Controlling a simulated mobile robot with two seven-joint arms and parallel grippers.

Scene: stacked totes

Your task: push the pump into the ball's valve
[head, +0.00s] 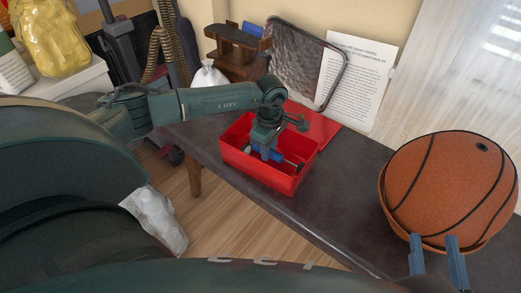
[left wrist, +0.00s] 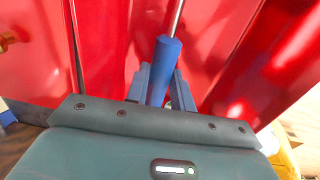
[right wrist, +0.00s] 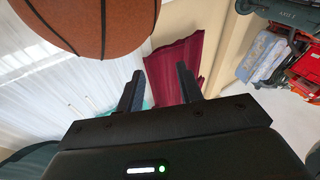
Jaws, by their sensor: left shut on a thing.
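The orange basketball (head: 450,185) sits on a stand at the right of the head view, with its small dark valve (head: 482,147) facing up near the top. It also shows at the upper left of the right wrist view (right wrist: 85,22). My left gripper (head: 264,152) is down inside the red tote, shut on the pump. In the left wrist view the pump's blue cylindrical part (left wrist: 163,68) lies between the fingers, with a thin metal rod going up from it. My right gripper (head: 436,243) is open and empty, in front of the ball's lower side.
The red tote (head: 249,173) stands at the table's front edge, its walls close around my left gripper. A printed sheet (head: 357,80) and a dark framed panel (head: 300,55) lean at the back wall. The dark tabletop (head: 355,185) between tote and ball is clear.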

